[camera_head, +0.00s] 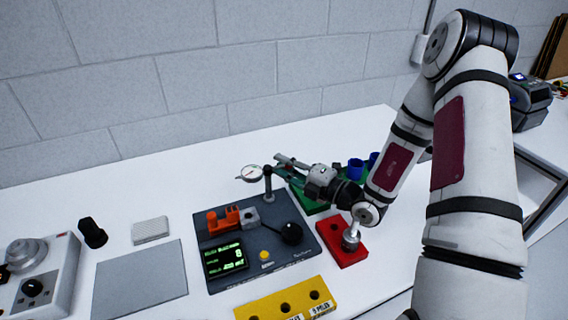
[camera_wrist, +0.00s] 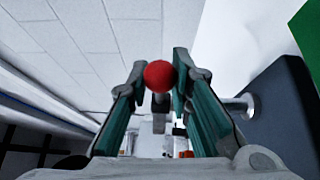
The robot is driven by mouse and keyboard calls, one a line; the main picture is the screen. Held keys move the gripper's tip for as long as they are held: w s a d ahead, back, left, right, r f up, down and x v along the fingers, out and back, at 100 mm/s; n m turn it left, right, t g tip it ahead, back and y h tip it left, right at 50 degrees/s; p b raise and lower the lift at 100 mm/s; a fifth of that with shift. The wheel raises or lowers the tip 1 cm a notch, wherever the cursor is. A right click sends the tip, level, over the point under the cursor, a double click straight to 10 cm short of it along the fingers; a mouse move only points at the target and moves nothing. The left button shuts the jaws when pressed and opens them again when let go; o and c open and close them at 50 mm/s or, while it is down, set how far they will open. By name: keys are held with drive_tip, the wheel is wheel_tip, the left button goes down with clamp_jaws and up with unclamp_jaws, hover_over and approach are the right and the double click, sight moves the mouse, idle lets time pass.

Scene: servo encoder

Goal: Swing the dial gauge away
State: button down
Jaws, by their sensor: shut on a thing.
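The dial gauge (camera_head: 250,173) has a round white face and sits at the end of an arm on a dark post (camera_head: 268,185). The post stands at the back of a dark grey fixture plate (camera_head: 215,270). My gripper (camera_head: 281,161) reaches in from the right, just behind and right of the post. In the wrist view a red ball knob (camera_wrist: 159,76) sits between the fingertips, which are closed on it. A grey rod shows behind the knob. The gauge face cannot be made out in the wrist view, and the knob is hidden in the head view.
Blue cups (camera_head: 355,168) stand behind my wrist.

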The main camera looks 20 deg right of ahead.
idle(0.3)
drive_tip(key=c, duration=1.6)
unclamp_jaws()
drive_tip(key=shift+s, duration=0.1)
drive_tip(key=v, duration=1.2)
